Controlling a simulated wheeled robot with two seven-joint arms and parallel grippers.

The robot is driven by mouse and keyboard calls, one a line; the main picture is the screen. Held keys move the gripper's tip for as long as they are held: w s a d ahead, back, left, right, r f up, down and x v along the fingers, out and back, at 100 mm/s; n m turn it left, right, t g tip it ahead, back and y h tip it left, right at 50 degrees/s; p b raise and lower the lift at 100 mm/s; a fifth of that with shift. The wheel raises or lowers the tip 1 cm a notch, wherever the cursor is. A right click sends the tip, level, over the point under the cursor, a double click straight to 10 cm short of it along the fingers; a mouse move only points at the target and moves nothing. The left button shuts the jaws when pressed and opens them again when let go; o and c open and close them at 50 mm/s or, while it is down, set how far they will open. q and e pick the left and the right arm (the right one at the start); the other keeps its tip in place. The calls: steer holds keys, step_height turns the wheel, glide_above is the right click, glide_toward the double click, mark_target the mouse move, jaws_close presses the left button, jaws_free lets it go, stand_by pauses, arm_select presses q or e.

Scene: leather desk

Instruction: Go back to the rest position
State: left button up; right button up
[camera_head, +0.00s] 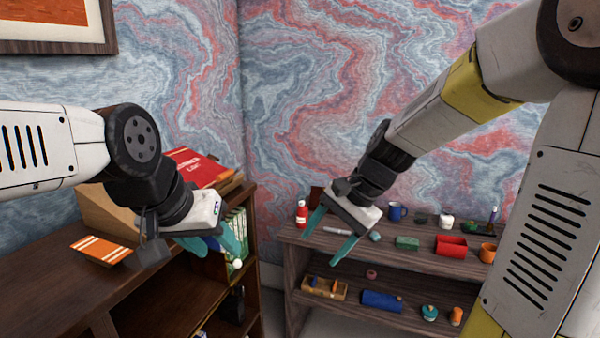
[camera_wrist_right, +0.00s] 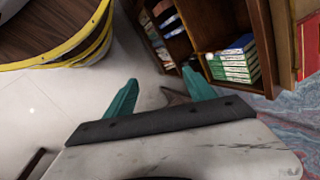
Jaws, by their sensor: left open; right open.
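My left gripper (camera_head: 190,243) hangs above the brown bookshelf on the left in the head view, its teal fingers apart and empty. My right gripper (camera_head: 328,236) is raised in front of the dark wooden shelf on the right, its teal fingers spread with nothing between them. In the right wrist view the two teal fingers of my right gripper (camera_wrist_right: 160,98) are wide apart over pale floor, also empty. Both arms are bent and held up in the air.
The brown bookshelf (camera_head: 62,295) carries a red box (camera_head: 190,168) and an orange striped item (camera_head: 101,249). The dark shelf (camera_head: 380,268) holds a red bottle (camera_head: 302,213), a blue mug (camera_head: 397,212), a red bin (camera_head: 451,247) and a blue roll (camera_head: 381,301). Pale floor (camera_wrist_right: 55,110) is clear.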

steer(key=s+d+r+n+t+h, duration=0.1)
steer(key=s+d+r+n+t, duration=0.1)
steer(key=s+d+r+n, duration=0.1)
steer(key=s+d+r+n+t+h, duration=0.2)
steer(key=s+d+r+n, duration=0.1)
steer(key=s+d, duration=0.3)
steer(key=shift+s+r+n+t, duration=0.4)
steer(key=shift+s+n, duration=0.5)
steer(key=shift+s, duration=0.1)
